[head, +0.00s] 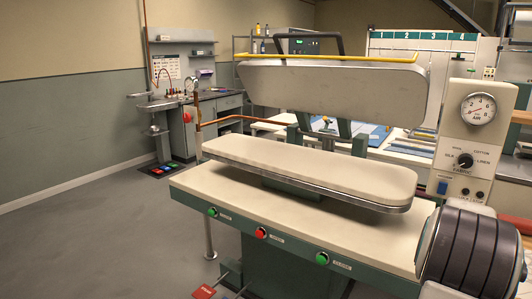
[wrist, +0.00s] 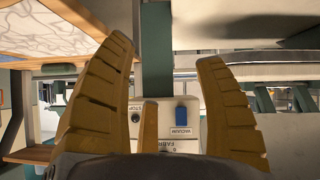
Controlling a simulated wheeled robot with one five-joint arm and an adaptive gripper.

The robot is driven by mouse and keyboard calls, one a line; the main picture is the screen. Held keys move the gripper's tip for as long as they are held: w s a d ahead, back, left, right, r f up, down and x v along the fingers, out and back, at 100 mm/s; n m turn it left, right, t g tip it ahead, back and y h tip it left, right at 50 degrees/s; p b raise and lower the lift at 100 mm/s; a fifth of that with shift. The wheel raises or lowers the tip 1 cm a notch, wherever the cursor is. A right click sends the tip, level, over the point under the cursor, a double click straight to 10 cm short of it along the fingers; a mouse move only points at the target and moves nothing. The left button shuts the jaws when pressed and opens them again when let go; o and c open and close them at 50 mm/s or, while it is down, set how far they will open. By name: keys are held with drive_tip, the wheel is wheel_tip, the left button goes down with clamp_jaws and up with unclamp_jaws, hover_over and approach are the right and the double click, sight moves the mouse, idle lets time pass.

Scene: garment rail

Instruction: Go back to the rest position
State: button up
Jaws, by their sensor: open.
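My gripper (wrist: 168,85) shows in the wrist view with its two ribbed tan fingers spread apart and nothing between them. Beyond the fingers is a pale control panel (wrist: 187,118) with a blue switch marked vacuum (wrist: 181,115), seen upside down. The fingertips appear apart from the panel. In the head view, a dark ribbed part of my arm (head: 470,250) fills the lower right corner, and the fingers are not visible there.
A garment press stands ahead, its padded lower board (head: 310,168) under a raised upper head (head: 330,85). Its table (head: 300,215) has green and red buttons. A control box (head: 468,130) with an air gauge stands at the right. Grey floor (head: 90,230) is clear at the left.

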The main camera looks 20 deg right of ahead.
drive_tip(key=s+a+f+m+g+y, duration=0.1)
drive_tip(key=s+a+f+g+y, duration=0.1)
drive_tip(key=s+a+f+y, duration=0.45)
drive_tip(key=s+a+f+g+y+p, duration=0.1)
drive_tip(key=a, duration=0.8)
drive_tip(key=s+a+f+g+y, duration=0.1)
drive_tip(key=s+a, duration=0.1)
drive_tip(key=a, duration=0.7)
drive_tip(key=a+r+n+p, duration=0.3)
drive_tip(key=a+r, duration=0.2)
drive_tip(key=a, duration=0.3)
drive_tip(key=a+r+n+t+p, duration=0.1)
drive_tip(key=a+r+n+p, duration=0.2)
drive_tip(key=a+r, duration=0.3)
drive_tip(key=a+r+n+t+p, duration=0.1)
drive_tip(key=a+r+n+p, duration=0.2)
drive_tip(key=a, duration=0.8)
drive_tip(key=shift+s+a+r+n+y, duration=0.4)
drive_tip(key=shift+r+n, duration=0.4)
drive_tip(key=shift+r, duration=0.5)
